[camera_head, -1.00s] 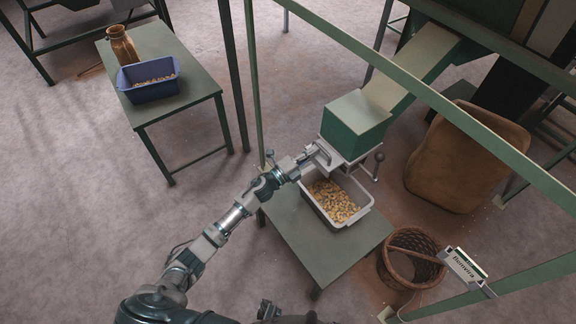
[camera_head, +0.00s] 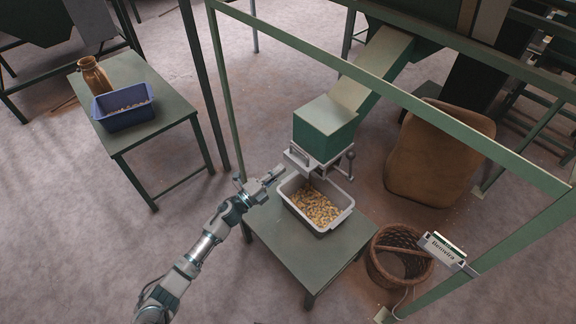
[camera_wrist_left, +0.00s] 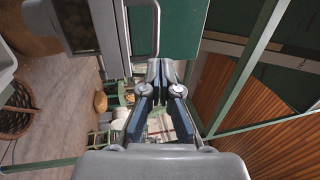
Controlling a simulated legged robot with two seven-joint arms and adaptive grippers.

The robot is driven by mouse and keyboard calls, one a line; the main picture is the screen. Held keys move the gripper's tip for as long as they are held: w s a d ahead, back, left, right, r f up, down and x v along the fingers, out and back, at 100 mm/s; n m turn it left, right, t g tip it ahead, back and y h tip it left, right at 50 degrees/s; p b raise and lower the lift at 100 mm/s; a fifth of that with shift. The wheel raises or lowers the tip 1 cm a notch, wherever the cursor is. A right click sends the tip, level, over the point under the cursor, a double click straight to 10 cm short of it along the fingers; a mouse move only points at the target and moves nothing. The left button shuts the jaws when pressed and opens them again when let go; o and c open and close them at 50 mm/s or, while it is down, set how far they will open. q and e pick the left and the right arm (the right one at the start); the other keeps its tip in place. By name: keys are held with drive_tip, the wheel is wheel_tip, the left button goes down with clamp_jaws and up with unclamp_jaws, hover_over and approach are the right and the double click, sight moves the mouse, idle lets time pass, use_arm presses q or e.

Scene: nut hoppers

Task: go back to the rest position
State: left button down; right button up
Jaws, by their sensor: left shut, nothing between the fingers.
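My left gripper (camera_head: 277,172) is shut and empty in the head view, just left of the hopper's outlet and above the left edge of the white-grey bin. In the left wrist view its fingers (camera_wrist_left: 160,68) are together, close to the grey handle (camera_wrist_left: 150,28) of the hopper gate; whether they touch it I cannot tell. The gate unit (camera_head: 318,163) sits under the green hopper box (camera_head: 324,128). The grey bin (camera_head: 341,219) with nuts (camera_head: 315,204) stands on the small green table (camera_head: 318,259). My right gripper does not show.
A wicker basket (camera_head: 381,274) stands right of the table, and a brown sack (camera_head: 440,155) behind it. Green frame posts (camera_head: 226,100) and rails (camera_head: 400,95) surround the hopper. A second table (camera_head: 160,137) holds a blue bin (camera_head: 126,118) and a brown jar (camera_head: 92,75). Floor at front left is clear.

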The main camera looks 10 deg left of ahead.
use_arm(q)
drive_tip(key=s+a+f, duration=0.2)
drive_tip(key=s+a, duration=0.2)
drive_tip(key=a, duration=0.1)
drive_tip(key=s+a+f+n+g+y, duration=0.15)
drive_tip(key=s+f+n+y, duration=0.35)
drive_tip(key=f, duration=0.5)
drive_tip(key=s+a+f+n+g+y, duration=0.1)
drive_tip(key=s+a+f+n+y, duration=0.2)
drive_tip(key=f+n, duration=0.5)
drive_tip(key=s+a+f+n+g+y, duration=0.2)
drive_tip(key=s+a+f+n+y, duration=0.15)
drive_tip(key=f, duration=0.85)
drive_tip(key=s+d+f+n+g, duration=0.1)
drive_tip(key=s+f+n+g, duration=0.1)
drive_tip(key=s+f, duration=0.3)
drive_tip(key=s+d+f+n+g, duration=0.2)
drive_tip(key=s+f, duration=0.4)
drive_tip(key=s, duration=0.7)
drive_tip(key=s+d+f+n+g+y, duration=0.1)
drive_tip(key=s+f+n+g, duration=0.2)
drive_tip(key=s, duration=0.6)
wheel_tip(320, 180, down, 2)
drive_tip(key=shift+s+d+f+g, duration=0.25)
drive_tip(key=shift+s+d+g, duration=0.05)
drive_tip(key=shift+g, duration=0.95)
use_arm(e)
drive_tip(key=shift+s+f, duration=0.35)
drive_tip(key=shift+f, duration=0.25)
